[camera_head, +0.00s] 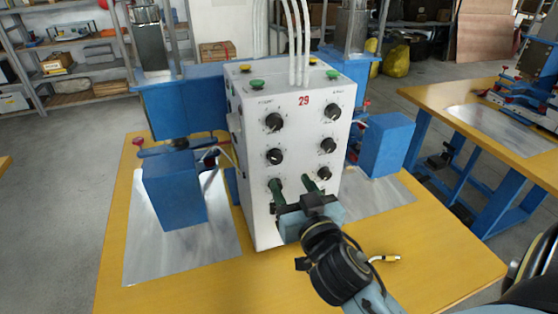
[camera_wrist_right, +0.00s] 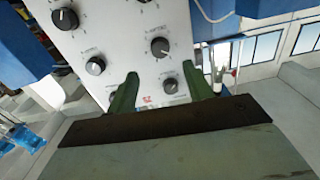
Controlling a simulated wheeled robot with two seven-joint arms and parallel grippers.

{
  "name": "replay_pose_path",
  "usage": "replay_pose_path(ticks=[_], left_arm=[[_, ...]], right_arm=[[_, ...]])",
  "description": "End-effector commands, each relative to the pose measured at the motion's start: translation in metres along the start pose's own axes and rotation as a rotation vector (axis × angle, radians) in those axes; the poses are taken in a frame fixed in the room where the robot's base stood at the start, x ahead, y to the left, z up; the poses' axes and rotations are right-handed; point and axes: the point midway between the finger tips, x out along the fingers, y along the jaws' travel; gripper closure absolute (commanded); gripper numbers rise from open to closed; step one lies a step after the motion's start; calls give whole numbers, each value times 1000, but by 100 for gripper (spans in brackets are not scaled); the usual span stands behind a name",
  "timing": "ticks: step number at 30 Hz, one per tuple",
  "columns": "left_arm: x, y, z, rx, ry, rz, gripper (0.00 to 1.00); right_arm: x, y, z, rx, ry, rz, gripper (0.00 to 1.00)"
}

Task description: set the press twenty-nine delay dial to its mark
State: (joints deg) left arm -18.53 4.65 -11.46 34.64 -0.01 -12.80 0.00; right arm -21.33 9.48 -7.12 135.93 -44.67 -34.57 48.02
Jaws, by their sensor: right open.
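The press twenty-nine control box (camera_head: 302,135) is white, with a red 29 (camera_head: 303,99) and two columns of black dials. The left column shows an upper dial (camera_head: 274,122) and a middle dial (camera_head: 274,156); the right column shows an upper (camera_head: 333,112), middle (camera_head: 327,146) and lower dial (camera_head: 323,173). Their labels are too small to read, so I cannot tell which is the delay dial. My right gripper (camera_head: 295,187) is open before the lower panel, its green fingers apart. In the right wrist view a dial (camera_wrist_right: 170,86) appears between the fingers (camera_wrist_right: 160,88); contact is unclear. My left gripper is out of view.
Green and yellow buttons (camera_head: 257,85) and white conduits (camera_head: 296,40) are on top of the box. Blue press housings (camera_head: 175,190) (camera_head: 387,143) flank it on the yellow table (camera_head: 265,280). A loose cable end (camera_head: 385,259) lies near my right wrist. Another yellow table (camera_head: 455,98) stands right.

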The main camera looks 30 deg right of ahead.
Motion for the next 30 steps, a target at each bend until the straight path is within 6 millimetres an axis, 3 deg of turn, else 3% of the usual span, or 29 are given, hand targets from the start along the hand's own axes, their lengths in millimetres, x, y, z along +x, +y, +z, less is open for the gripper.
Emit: replay_pose_path(ticks=[6,12,25,30], left_arm=[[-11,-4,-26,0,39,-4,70],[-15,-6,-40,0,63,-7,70],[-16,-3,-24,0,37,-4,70],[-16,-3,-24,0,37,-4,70]], right_arm=[[44,0,-3,-2,3,-1,49],[69,0,-1,-1,-1,-1,49],[78,0,0,1,-2,-1,49],[78,0,0,1,-2,-1,71]])
